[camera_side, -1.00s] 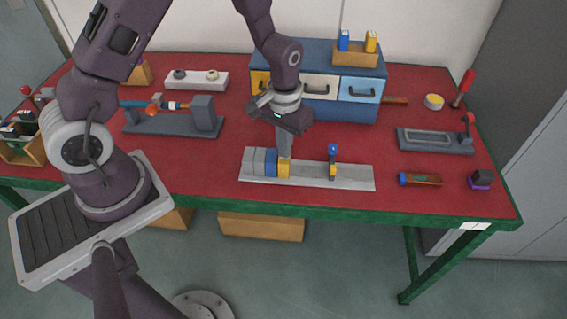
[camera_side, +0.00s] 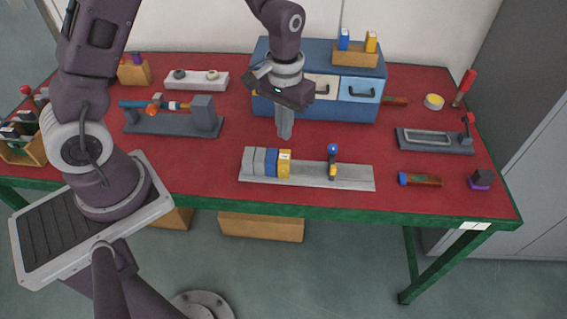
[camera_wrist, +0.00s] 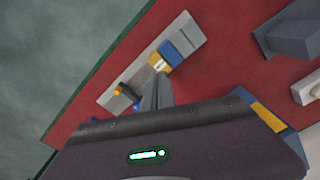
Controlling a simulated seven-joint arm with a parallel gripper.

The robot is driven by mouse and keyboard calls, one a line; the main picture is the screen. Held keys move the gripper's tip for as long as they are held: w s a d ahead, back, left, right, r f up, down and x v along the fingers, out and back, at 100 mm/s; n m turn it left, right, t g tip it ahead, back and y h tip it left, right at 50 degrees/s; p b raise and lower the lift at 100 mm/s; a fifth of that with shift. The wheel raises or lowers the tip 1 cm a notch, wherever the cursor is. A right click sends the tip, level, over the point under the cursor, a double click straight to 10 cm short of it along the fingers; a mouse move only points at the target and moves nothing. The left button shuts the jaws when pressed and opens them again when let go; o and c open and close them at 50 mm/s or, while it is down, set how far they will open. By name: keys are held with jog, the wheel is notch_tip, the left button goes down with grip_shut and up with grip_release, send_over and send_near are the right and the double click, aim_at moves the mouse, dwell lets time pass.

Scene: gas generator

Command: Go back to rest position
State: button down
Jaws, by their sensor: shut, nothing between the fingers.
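My gripper (camera_side: 285,136) is shut and empty. It hangs above the red table top, behind the grey rail (camera_side: 350,178), in the side view. In the wrist view the closed fingers (camera_wrist: 156,94) point toward the rail (camera_wrist: 117,96). At the rail's left end several blocks stand side by side: grey ones (camera_side: 254,161), a blue one (camera_side: 270,162) and a yellow one (camera_side: 285,163). The gripper is clear of them. A small clamp with a blue knob (camera_side: 333,149) stands on the rail to the right of the blocks.
A blue drawer cabinet (camera_side: 345,108) stands close behind my gripper, with a wooden box (camera_side: 356,57) on top. A grey fixture (camera_side: 165,125) sits to the left. A grey frame with a red-knobbed lever (camera_side: 435,146) sits to the right. Red table surface (camera_side: 370,145) between is clear.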

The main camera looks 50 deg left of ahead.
jog(key=shift+r, duration=0.25)
jog(key=shift+r, duration=0.1)
jog(key=s+r+m+t, duration=0.15)
jog(key=s+r, duration=0.25)
jog(key=r, duration=0.4)
jog(key=s+r+t, duration=0.2)
jog(key=s+r, duration=0.2)
jog(key=r, duration=0.3)
jog(key=s+r+m+t, duration=0.1)
jog(key=s+r, duration=0.3)
jog(key=s, duration=0.8)
jog(key=shift+d+r+t, duration=0.3)
jog(key=shift+t, duration=0.25)
